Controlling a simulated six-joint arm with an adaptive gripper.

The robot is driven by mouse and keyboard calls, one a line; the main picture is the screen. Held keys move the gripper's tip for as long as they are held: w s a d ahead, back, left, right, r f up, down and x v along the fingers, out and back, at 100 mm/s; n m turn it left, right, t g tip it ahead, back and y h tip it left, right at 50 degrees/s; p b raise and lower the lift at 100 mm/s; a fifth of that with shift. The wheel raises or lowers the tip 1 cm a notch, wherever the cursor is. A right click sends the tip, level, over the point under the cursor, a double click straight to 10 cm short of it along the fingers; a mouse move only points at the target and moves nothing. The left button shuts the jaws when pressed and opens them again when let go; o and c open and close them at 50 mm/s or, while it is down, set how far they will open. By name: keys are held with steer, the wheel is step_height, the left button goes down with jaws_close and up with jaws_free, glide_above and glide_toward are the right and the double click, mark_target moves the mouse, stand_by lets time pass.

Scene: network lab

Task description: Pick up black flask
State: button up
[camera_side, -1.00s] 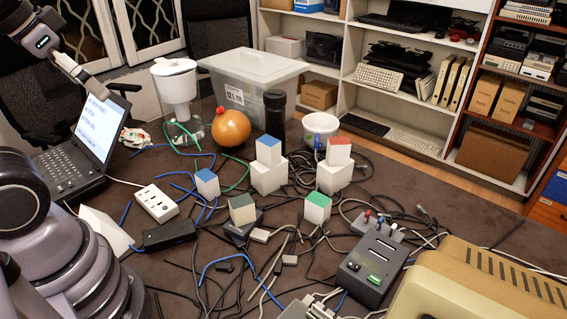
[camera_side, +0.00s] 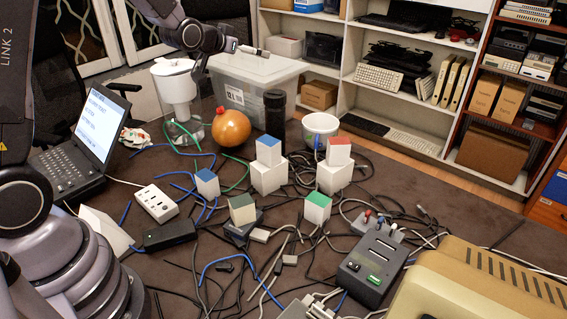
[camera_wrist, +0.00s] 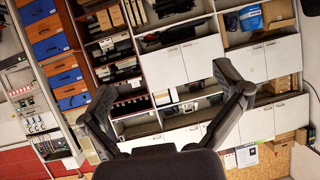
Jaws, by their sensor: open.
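The black flask (camera_side: 275,112) is a dark upright cylinder at the back of the table in the side view, between the orange ball and the white cup. My gripper (camera_side: 251,50) is high in the air above and a little left of it, in front of the clear plastic bin. In the wrist view my gripper (camera_wrist: 170,95) has its two fingers spread wide with nothing between them. That view faces shelves and cabinets, and the flask is not in it.
An orange ball (camera_side: 231,128) sits left of the flask and a white cup (camera_side: 320,130) right of it. Stacked blocks (camera_side: 269,174) stand in front. A clear bin (camera_side: 245,80) and a white pitcher (camera_side: 176,86) are behind and left. Cables cover much of the table.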

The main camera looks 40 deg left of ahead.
steer(key=w+a+f+t, duration=0.2)
steer(key=w+f, duration=0.3)
steer(key=f, duration=0.2)
steer(key=t, duration=0.2)
glide_above(269, 116)
steer(key=s, duration=0.4)
step_height(269, 116, down, 8)
steer(key=shift+t, duration=0.3)
step_height(269, 116, down, 8)
steer(key=shift+d+f, duration=0.1)
steer(key=shift+d, duration=0.05)
steer(key=shift+w, duration=0.55)
steer(key=w, duration=0.6)
steer(key=shift+w+a, duration=0.2)
steer(key=shift+a, duration=0.1)
steer(key=shift+c, duration=0.3)
steer(key=c, duration=1.2)
steer(key=shift+r, duration=0.3)
steer(key=shift+c, duration=0.3)
